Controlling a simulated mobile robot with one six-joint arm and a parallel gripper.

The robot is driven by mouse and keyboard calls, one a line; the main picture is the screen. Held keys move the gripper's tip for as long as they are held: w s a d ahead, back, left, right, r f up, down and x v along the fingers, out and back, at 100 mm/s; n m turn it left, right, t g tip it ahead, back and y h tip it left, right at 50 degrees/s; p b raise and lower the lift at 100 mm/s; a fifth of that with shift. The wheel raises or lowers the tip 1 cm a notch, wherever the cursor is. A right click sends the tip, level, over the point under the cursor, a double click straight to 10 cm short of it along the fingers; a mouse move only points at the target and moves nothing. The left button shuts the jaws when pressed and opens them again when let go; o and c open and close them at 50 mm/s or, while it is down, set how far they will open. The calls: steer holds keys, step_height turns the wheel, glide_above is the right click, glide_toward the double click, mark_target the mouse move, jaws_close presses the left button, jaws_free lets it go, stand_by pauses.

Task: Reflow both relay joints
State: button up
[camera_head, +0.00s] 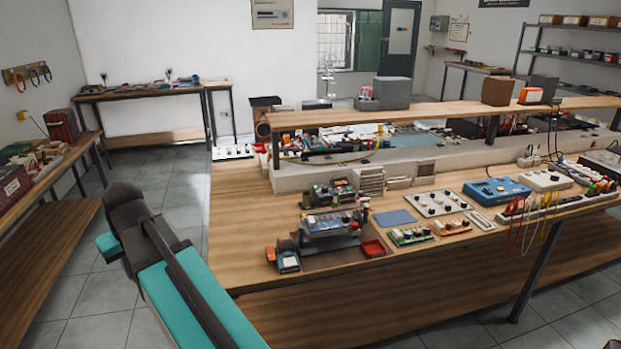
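No relay or solder joint can be made out at this size. A device with a dark panel and small parts on top (330,222) stands on a brown mat (335,258) near the front left of the wooden bench (262,268). A small green board with several parts (409,237) lies to its right. A second small board with orange parts (451,227) lies further right. No soldering iron can be told apart for certain. My arm, teal and dark grey, is folded at the lower left, left of the bench. No gripper fingers show.
A blue box-shaped instrument (497,190) and a white panel with knobs (440,203) stand on the bench's right half. A raised shelf (440,113) crosses behind. Red and yellow leads hang over the front right edge. The bench's left end is mostly bare; tiled floor lies left.

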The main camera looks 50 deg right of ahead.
steer(key=s+d+r+m+p, duration=0.2)
steer(key=d+p, duration=0.5)
steer(key=d, duration=2.7)
steer(key=s+d+p, duration=0.1)
steer(key=s+d, duration=0.4)
steer(key=d, duration=0.4)
steer(key=s+d+r+p, duration=0.1)
steer(key=s+d+p, duration=0.1)
steer(key=s+d, duration=0.4)
steer(key=s+d+h+p, duration=0.1)
steer(key=s+d, duration=0.5)
steer(key=d, duration=0.7)
steer(key=shift+s+d+r+m+p, duration=0.15)
steer(key=shift+d+r+m+p, duration=0.2)
steer(key=shift+p, duration=0.25)
steer(key=shift+f, duration=0.15)
steer(key=shift+f+b, duration=0.9)
steer(key=shift+f, duration=1.25)
steer(key=shift+a+f+b, duration=0.1)
steer(key=shift+f+b, duration=0.4)
